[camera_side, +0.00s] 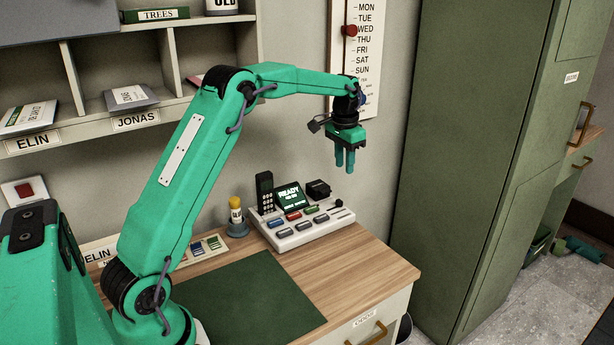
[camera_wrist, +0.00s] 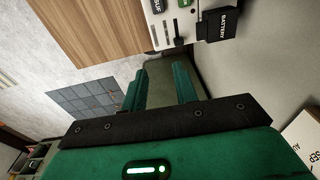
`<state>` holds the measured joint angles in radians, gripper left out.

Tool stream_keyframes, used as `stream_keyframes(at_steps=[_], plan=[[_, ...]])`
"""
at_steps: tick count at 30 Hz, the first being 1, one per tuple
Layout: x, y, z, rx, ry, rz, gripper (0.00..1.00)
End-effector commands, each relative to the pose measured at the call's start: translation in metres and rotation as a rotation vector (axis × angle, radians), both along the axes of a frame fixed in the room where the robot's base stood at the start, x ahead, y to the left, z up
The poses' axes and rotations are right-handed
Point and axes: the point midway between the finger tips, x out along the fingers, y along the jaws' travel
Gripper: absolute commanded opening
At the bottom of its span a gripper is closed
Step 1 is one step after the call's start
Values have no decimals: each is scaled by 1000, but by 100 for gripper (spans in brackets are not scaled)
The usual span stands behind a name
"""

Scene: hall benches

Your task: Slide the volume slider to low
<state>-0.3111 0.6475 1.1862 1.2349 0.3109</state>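A pale console (camera_side: 300,236) with several coloured keys, a lit READY screen (camera_side: 289,196) and a black handset (camera_side: 264,190) stands on the wooden bench. A small dark knob (camera_side: 339,202) sits at its right end; I cannot tell for sure that it is the volume slider, nor read its setting. In the wrist view, part of the console (camera_wrist: 160,14) shows at the top with narrow dark slots, too small to read. My gripper (camera_side: 344,168) hangs above and right of the console, fingers down. Its fingers also show in the wrist view (camera_wrist: 160,80), apart and empty.
A black battery block (camera_wrist: 218,24) adjoins the console. A yellow-capped bottle (camera_side: 236,212) stands left of it, and a green mat (camera_side: 250,305) lies in front. A wall calendar (camera_side: 366,75) hangs behind my gripper. A tall green cabinet (camera_side: 470,150) is at the right.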

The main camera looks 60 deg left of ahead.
Motion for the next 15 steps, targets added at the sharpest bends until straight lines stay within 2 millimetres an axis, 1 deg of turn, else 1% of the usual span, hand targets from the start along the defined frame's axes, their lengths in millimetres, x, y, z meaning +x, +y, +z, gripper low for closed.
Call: stream_keyframes(at_steps=[1,6,10,15], plan=[[6,8,-12,-4,14,2,29],[18,28,-44,-14,47,1,29],[23,39,-60,-19,61,1,29],[26,44,-68,-22,70,0,29]])
